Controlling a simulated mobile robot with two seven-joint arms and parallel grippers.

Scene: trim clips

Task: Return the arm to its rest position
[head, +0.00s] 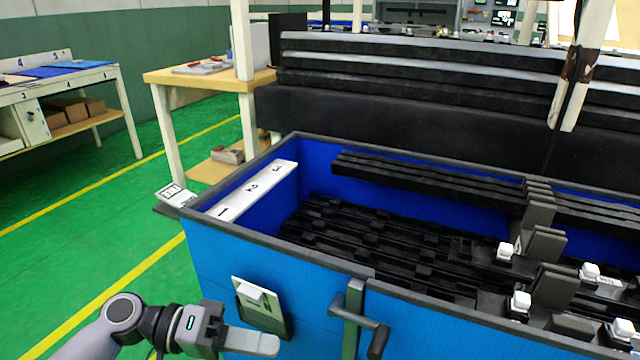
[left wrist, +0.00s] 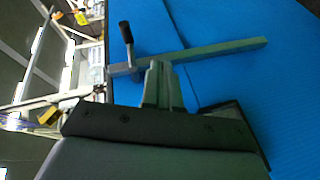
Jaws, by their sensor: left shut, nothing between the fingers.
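My left gripper (head: 250,341) comes in from the lower left of the head view, low in front of the blue crate's front wall. Its fingers are together and nothing shows between them. In the left wrist view the closed fingers (left wrist: 161,88) point toward the blue wall (left wrist: 225,75) and the latch handle (left wrist: 127,40). The gripper sits just below a small holder with a white clip (head: 250,290) on the wall; I cannot tell whether it touches the holder. My right gripper is not in view.
The blue crate (head: 215,270) holds black trim strips and several white clips. Its latch handle (head: 352,318) sticks out right of my left gripper. A wooden table (head: 205,78) and a white workbench (head: 110,75) stand behind. The green floor (head: 100,235) at left is clear.

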